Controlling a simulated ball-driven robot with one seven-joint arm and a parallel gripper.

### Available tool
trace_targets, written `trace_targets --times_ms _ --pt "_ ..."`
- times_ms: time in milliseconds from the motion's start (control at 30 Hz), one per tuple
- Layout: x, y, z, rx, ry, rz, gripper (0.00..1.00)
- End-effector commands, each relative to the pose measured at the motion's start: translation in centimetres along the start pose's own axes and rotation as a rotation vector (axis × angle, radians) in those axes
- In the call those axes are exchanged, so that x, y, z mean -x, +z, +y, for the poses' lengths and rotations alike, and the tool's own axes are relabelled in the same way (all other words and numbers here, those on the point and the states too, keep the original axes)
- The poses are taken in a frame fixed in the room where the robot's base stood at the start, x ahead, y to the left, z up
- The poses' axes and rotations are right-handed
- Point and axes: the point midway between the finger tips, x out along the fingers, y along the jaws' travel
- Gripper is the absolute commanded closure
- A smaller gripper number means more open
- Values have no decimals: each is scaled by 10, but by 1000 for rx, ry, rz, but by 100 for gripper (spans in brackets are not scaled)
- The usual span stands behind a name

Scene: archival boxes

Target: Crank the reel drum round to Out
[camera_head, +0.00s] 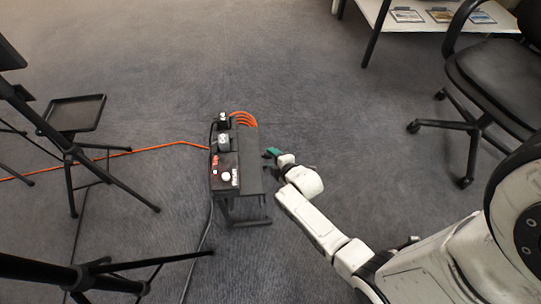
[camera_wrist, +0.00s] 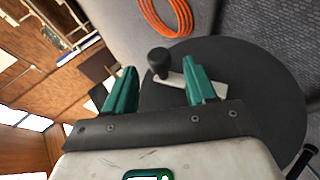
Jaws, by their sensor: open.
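The cable reel (camera_head: 246,165) stands on the carpet in the middle of the head view, on a low black frame, with orange cable wound on it. In the wrist view the drum's round dark side (camera_wrist: 255,85) fills the right half. A pale crank bar (camera_wrist: 176,82) lies on this side and bears a black knob (camera_wrist: 158,59). My gripper (camera_head: 271,153) is at the reel's right side. In the wrist view my gripper (camera_wrist: 160,72) has its green fingers apart, and the knob shows between their tips. I cannot tell whether they touch it. No Out mark is readable.
An orange cable (camera_head: 165,146) runs left across the floor. Tripod stands with a small tray (camera_head: 73,113) are at left. An office chair (camera_head: 495,85) and a white table (camera_head: 425,20) stand at right. The carpet behind the reel is clear.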

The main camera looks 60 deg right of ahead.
Motion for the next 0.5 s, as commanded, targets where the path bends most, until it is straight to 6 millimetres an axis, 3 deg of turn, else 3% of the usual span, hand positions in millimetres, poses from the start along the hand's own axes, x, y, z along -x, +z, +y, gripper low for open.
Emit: trace_targets --times_ms 33,200,500 --pt "15 -2 3 2 -3 1 44" --pt "48 -2 3 2 -3 1 44" --pt "82 -1 1 1 0 1 44"
